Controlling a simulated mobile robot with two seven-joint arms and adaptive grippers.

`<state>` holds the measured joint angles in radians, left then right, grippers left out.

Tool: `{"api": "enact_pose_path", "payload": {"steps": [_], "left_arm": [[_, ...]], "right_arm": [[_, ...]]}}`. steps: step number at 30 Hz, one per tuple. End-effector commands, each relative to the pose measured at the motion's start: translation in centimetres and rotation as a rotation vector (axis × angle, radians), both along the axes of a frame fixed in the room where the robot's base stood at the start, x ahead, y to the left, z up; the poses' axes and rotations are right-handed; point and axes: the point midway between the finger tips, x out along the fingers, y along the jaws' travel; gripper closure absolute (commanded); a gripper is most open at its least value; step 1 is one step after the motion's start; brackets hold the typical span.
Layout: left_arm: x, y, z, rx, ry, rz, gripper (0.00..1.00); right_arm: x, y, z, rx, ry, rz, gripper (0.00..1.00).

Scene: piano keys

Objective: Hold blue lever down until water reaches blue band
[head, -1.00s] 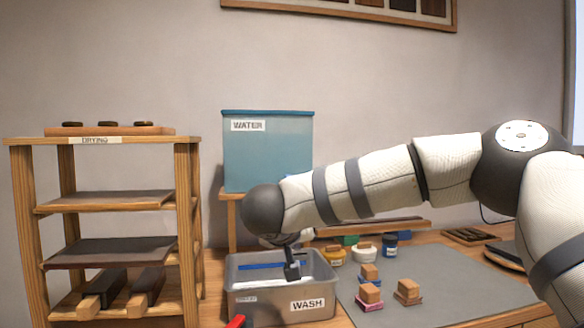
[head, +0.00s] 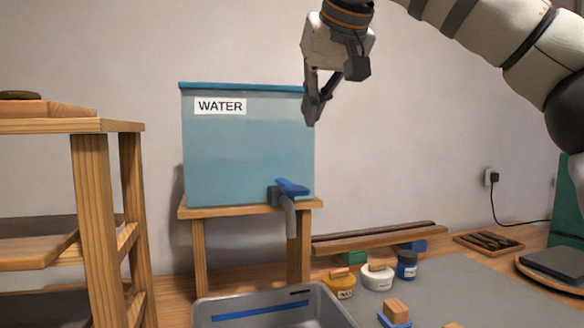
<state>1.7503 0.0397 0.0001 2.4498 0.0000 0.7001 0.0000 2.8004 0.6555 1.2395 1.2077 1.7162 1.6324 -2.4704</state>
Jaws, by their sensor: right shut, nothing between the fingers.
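The blue lever (head: 292,187) sits on top of a grey tap (head: 288,210) at the lower right of the water tank (head: 240,150). No stream shows below the spout. The wash basin (head: 205,312) stands below it, cut off by the bottom edge. The blue band (head: 262,313) runs along its inner back wall, with a short black mark above its right end. The basin's floor and water level are out of view. My right gripper (head: 314,115) is shut and empty, pointing down above the lever and clear of it. My left gripper is not in view.
A wooden drying rack (head: 95,200) stands at the left. Paint jars (head: 377,277), a wooden-topped block (head: 396,311) and a grey mat (head: 470,285) lie right of the basin. Long wooden bars (head: 375,237) lie behind the jars. The air between gripper and lever looks clear.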

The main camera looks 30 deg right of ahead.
Motion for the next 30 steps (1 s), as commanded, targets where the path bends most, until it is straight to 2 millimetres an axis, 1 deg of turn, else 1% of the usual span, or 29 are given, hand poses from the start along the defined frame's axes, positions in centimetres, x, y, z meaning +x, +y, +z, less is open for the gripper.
{"api": "enact_pose_path", "payload": {"steps": [7, 11, 14, 24, 30], "left_arm": [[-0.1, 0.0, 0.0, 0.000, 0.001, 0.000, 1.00], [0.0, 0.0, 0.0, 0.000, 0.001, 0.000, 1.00], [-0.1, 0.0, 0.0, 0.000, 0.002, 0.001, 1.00], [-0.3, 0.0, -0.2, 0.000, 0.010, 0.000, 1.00], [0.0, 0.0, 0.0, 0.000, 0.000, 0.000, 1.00]], "right_arm": [[0.0, 0.0, 0.0, -0.001, -0.001, -0.001, 1.00], [0.7, -0.2, -0.8, -0.002, 0.002, -0.001, 1.00], [1.9, -0.5, -2.1, -0.002, 0.004, -0.001, 1.00], [7.1, -1.7, -7.5, -0.001, 0.004, -0.002, 1.00], [6.8, -1.7, -10.2, 0.000, -0.001, 0.000, 1.00]]}}
